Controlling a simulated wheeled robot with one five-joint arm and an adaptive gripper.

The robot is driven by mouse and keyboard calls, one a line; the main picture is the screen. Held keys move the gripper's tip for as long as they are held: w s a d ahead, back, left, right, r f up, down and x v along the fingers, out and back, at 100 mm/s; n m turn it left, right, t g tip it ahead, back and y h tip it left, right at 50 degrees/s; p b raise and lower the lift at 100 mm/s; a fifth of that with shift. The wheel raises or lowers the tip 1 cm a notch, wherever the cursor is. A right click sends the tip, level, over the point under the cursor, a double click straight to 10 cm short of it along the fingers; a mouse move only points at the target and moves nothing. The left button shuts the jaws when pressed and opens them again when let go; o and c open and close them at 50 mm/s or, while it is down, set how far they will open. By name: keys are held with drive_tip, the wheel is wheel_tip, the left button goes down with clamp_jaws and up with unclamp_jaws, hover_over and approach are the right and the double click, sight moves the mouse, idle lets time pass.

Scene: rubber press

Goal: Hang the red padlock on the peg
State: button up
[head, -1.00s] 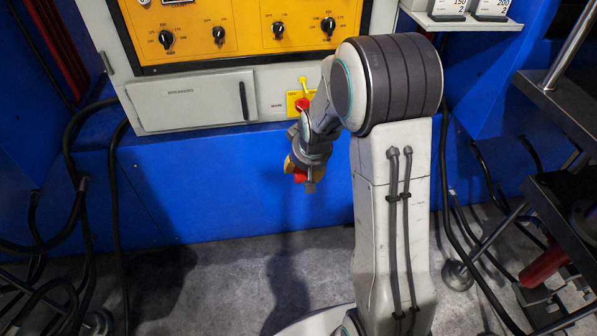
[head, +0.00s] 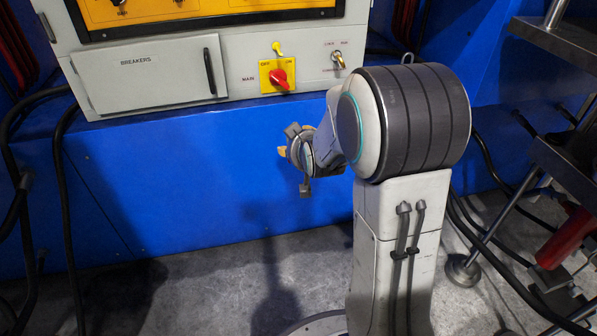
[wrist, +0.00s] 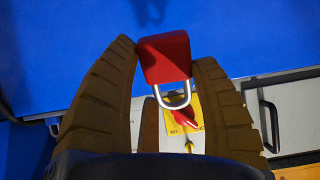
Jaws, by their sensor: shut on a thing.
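The red padlock (wrist: 166,57) is held between the fingertips of my gripper (wrist: 165,65) in the wrist view. Its silver shackle (wrist: 174,98) points down in that picture, toward the yellow switch plate. In the head view my gripper (head: 283,151) is below and a little right of the plate, apart from it, and the padlock is hidden there. The yellow peg (head: 277,49) sticks out at the top of the yellow plate (head: 265,84), above the red main switch (head: 279,78). The peg also shows small in the wrist view (wrist: 189,147).
The grey breaker door (head: 150,76) with a black handle is left of the plate. A small toggle switch (head: 338,60) is to its right. The blue panel (head: 180,170) below is bare. Black cables hang at both sides.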

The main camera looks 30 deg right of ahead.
drive_tip(key=w+r+t, duration=0.2)
drive_tip(key=r+t, duration=0.1)
drive_tip(key=r, duration=0.4)
drive_tip(key=w+r+t+h, duration=0.1)
drive_tip(key=w+r+t, duration=0.2)
drive_tip(key=r, duration=0.5)
drive_tip(key=shift+d+r, duration=0.3)
drive_tip(key=shift+d, duration=0.15)
drive_tip(key=shift+w+t, duration=0.1)
drive_tip(key=shift+t, duration=0.3)
drive_tip(key=shift+w, duration=0.15)
drive_tip(key=shift+f+x, duration=0.25)
drive_tip(key=shift+x, duration=1.15)
drive_tip(key=shift+f+x, duration=0.25)
drive_tip(key=shift+x, duration=1.2)
drive_tip(key=shift+f+x, duration=0.25)
drive_tip(key=shift+x, duration=1.15)
drive_tip(key=shift+d, duration=0.1)
